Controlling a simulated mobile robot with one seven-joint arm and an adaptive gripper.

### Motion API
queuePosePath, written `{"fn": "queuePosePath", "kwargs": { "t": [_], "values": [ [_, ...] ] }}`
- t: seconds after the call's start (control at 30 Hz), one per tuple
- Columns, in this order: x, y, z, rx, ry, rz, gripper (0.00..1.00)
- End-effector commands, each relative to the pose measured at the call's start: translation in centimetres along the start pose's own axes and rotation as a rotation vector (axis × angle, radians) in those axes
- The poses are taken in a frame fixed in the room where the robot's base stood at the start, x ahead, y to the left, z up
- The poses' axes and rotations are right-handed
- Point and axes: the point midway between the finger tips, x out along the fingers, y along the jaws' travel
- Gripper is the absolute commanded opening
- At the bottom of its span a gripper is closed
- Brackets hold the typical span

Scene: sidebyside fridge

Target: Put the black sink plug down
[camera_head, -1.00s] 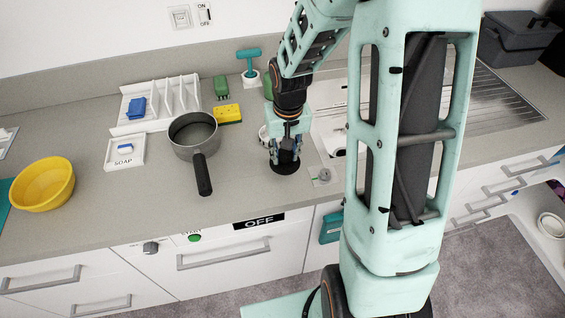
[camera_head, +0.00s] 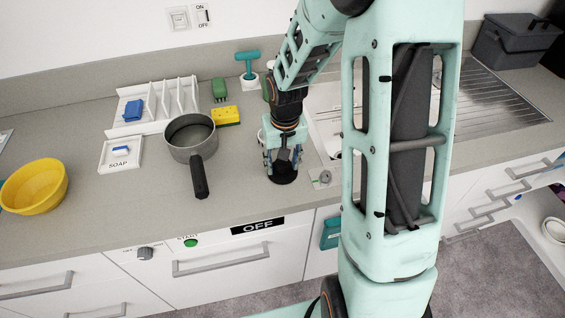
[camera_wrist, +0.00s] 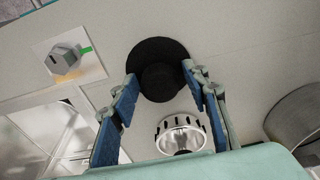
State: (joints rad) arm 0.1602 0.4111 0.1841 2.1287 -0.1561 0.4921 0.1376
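The black sink plug (camera_head: 283,175) rests flat on the grey counter, left of the sink. It also shows in the wrist view as a dark disc with a round knob (camera_wrist: 160,75). My gripper (camera_head: 283,167) is right above it, pointing down. In the wrist view my gripper (camera_wrist: 160,74) has its two blue-padded fingers spread, one on each side of the knob. The gripper is open, and the plug lies between and beyond the fingertips. Whether a fingertip still brushes the plug I cannot tell.
A grey saucepan (camera_head: 190,133) stands left of the gripper, its handle towards the front edge. A small knob plate (camera_head: 323,178) is close on the right, beside the sink. A yellow sponge (camera_head: 226,116) lies behind. Counter in front of the plug is clear.

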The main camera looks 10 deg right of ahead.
Motion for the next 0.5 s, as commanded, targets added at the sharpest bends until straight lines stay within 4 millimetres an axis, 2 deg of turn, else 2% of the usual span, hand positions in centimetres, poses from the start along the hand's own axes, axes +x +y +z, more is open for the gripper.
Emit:
{"fn": "queuePosePath", "kwargs": {
  "t": [0.33, 0.5],
  "values": [
    [-0.3, 0.0, 0.0, 0.0, 0.0, 0.0, 0.46],
    [-2.0, 0.1, -0.2, 0.002, 0.005, 0.001, 0.46]
  ]
}}
